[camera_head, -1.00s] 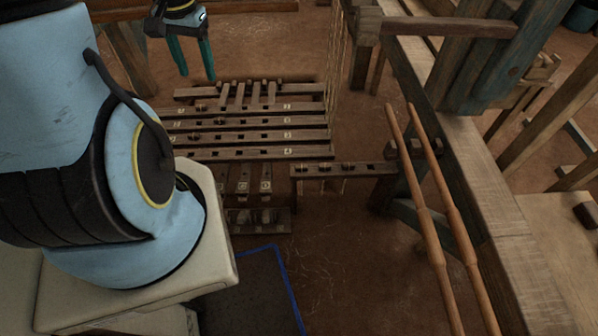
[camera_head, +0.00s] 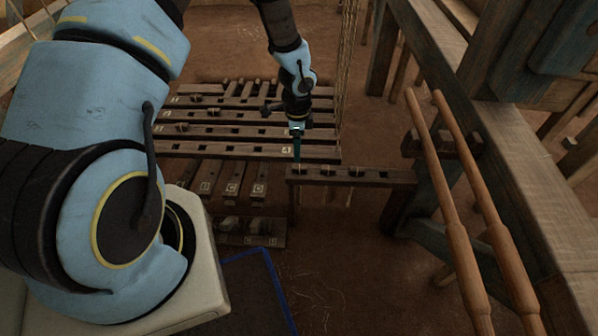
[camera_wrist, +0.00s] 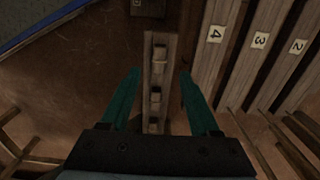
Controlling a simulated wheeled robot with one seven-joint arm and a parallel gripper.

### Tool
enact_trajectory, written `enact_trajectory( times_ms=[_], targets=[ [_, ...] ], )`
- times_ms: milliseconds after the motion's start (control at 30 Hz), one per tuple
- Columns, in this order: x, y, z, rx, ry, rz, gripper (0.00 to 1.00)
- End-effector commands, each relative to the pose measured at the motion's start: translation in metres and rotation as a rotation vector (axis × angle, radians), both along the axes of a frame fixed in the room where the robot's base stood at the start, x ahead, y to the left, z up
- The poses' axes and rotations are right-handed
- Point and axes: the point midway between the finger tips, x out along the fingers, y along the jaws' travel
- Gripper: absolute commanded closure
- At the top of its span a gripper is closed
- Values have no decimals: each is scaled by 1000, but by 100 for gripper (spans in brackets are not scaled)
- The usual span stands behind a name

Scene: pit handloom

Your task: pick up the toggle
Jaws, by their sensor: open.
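Small wooden toggles sit in a row along a narrow dark bar (camera_head: 385,178). Two smaller pieces sit nearer on the bar. Which one is the task's toggle I cannot tell. My gripper (camera_head: 297,164) points down at the left end of the bar in the head view. In the wrist view my gripper (camera_wrist: 158,78) is open, one teal finger on each side of the bar, holding nothing.
Numbered wooden slats (camera_wrist: 215,45) lie right of the bar in the wrist view. In the head view, slats (camera_head: 240,133) lie behind it and lettered treadles (camera_head: 232,180) at its left. Two long turned poles (camera_head: 455,220) and a heavy beam (camera_head: 530,190) stand right.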

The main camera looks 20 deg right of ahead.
Motion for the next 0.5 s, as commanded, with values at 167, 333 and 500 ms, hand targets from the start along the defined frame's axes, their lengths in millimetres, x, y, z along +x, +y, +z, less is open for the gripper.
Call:
enact_trajectory(
  times_ms=[167,333,500],
  targets=[
    [0,0,-20,0,0,1,38],
    [-2,-1,-34,2,1,1,38],
    [-4,-4,-60,1,0,2,38]
  ],
)
